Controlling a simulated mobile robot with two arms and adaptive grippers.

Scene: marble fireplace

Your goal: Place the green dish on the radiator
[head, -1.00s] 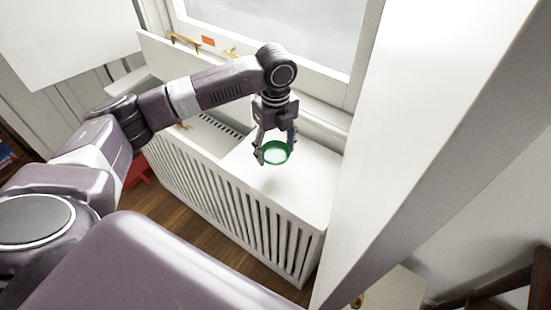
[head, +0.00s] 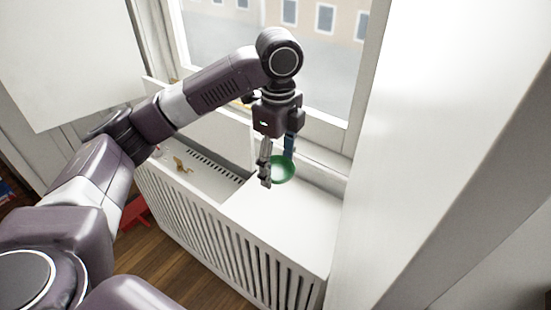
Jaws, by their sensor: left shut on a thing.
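The green dish (head: 284,172) is a small round bowl, held over the white radiator cover (head: 288,222) near its window side. My left gripper (head: 277,166) points down and is shut on the dish, with a finger on either side of its rim. The dish looks a little above the flat top, but the exact gap is hard to tell. Part of the dish is hidden by the near finger. My right gripper is not in view.
The right part of the radiator top is bare. Its left part has a slotted grille (head: 215,165) and a small gold-coloured object (head: 181,164). A window (head: 300,60) stands behind and a white upright panel (head: 410,130) on the right. A red object (head: 134,212) is on the floor.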

